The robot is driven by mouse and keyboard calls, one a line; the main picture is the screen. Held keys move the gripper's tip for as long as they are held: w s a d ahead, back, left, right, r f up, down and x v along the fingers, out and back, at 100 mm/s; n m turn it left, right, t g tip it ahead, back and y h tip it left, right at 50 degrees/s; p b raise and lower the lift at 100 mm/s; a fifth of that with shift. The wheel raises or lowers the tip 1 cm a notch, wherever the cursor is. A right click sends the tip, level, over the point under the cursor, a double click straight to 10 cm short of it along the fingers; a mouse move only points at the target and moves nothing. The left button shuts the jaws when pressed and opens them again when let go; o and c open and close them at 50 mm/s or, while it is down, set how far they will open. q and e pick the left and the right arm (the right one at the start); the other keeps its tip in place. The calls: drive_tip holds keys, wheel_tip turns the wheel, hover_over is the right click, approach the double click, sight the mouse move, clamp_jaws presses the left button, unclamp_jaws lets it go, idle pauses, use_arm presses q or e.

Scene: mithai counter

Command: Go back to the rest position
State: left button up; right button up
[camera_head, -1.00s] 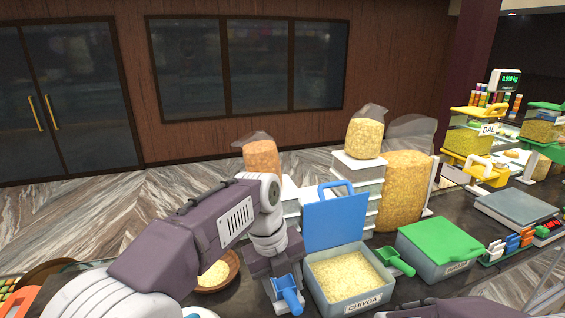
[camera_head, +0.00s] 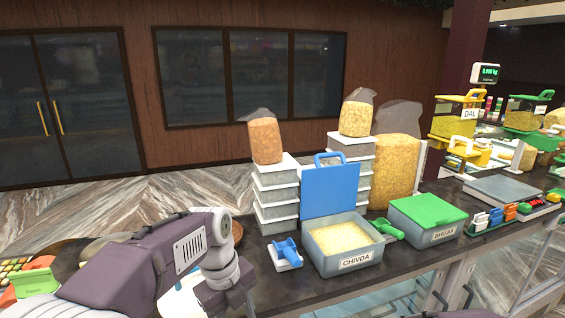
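My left arm comes in from the lower left. My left gripper (camera_head: 232,298) points down at the counter's front edge, left of the blue scoop; its fingertips are not clearly visible, so its opening cannot be told. The blue scoop (camera_head: 287,251) lies on a small white rest on the counter, apart from the gripper. Only a sliver of my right arm shows at the bottom edge, and its gripper is out of view.
The CHIVDA tub (camera_head: 347,262) stands open, its blue lid (camera_head: 330,192) upright behind it. A green-lidded BHUJIA tub (camera_head: 428,218) and green scoop (camera_head: 387,229) are to the right. Stacked boxes (camera_head: 275,195) stand behind. A scale (camera_head: 506,190) is far right.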

use_arm(q)
drive_tip(key=s+a+f+n+b, duration=0.2)
drive_tip(key=s+a+f+n, duration=0.2)
drive_tip(key=f+n, duration=0.6)
drive_tip(key=s+a+f+n+t+y+b, duration=0.1)
drive_tip(key=s+a+f+n+b, duration=0.2)
drive_tip(key=f+n, duration=0.7)
drive_tip(key=s+a+n, duration=0.1)
drive_tip(key=s+n, duration=0.1)
drive_tip(key=n, duration=0.5)
drive_tip(key=shift+a+f+n, duration=0.25)
drive_tip(key=shift+f+n, duration=0.15)
drive_tip(key=shift+s, duration=0.2)
